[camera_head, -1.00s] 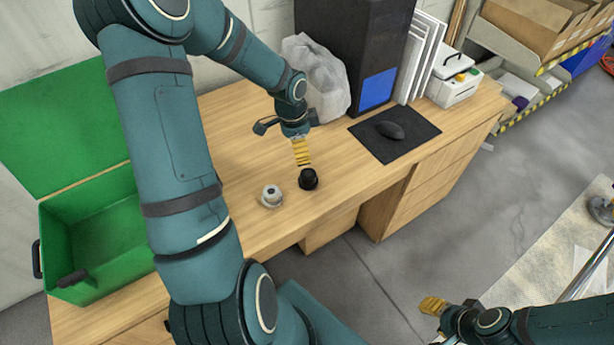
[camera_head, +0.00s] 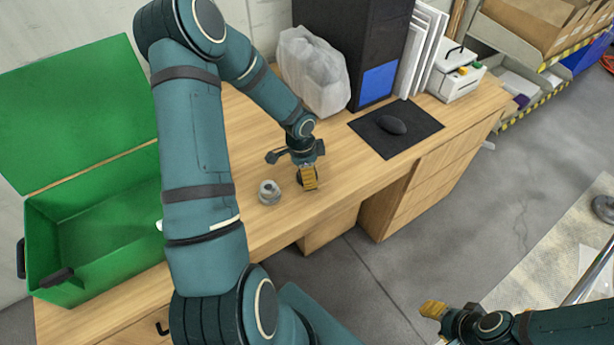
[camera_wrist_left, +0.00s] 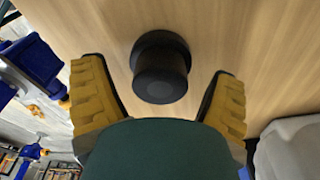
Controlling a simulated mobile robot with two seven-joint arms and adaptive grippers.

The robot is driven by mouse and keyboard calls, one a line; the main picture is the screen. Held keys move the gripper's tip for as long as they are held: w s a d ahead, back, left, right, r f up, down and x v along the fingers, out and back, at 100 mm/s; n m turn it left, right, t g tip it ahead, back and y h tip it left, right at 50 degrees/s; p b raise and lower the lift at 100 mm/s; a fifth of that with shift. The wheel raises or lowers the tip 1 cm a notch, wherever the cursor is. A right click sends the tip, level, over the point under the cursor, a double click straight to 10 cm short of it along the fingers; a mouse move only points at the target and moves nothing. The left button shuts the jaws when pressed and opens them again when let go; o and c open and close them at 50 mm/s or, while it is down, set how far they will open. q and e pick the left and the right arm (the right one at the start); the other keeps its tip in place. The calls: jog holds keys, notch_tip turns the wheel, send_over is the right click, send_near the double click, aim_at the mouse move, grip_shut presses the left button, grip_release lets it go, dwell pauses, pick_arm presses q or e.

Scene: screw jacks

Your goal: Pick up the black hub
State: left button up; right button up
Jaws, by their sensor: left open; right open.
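The black hub (camera_wrist_left: 160,72) stands on the wooden desk, between the two yellow-padded fingers of my left gripper (camera_wrist_left: 160,105) in the left wrist view. The fingers are apart and I see a gap on each side of the hub. In the head view my left gripper (camera_head: 309,178) is over the hub's place and hides most of it. A grey-white round part (camera_head: 269,192) stands on the desk just left of the gripper. My right gripper (camera_head: 433,309) is open and empty, out over the floor at the lower right.
An open green box (camera_head: 100,215) stands at the desk's left end. A plastic bag (camera_head: 313,72), a black computer tower (camera_head: 350,45) and a mouse (camera_head: 392,124) on a dark mat (camera_head: 420,131) lie behind and right. The desk front (camera_head: 385,180) is clear.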

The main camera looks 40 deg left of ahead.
pick_arm(q)
jog(key=shift+f, duration=0.1)
jog(key=c, duration=1.4)
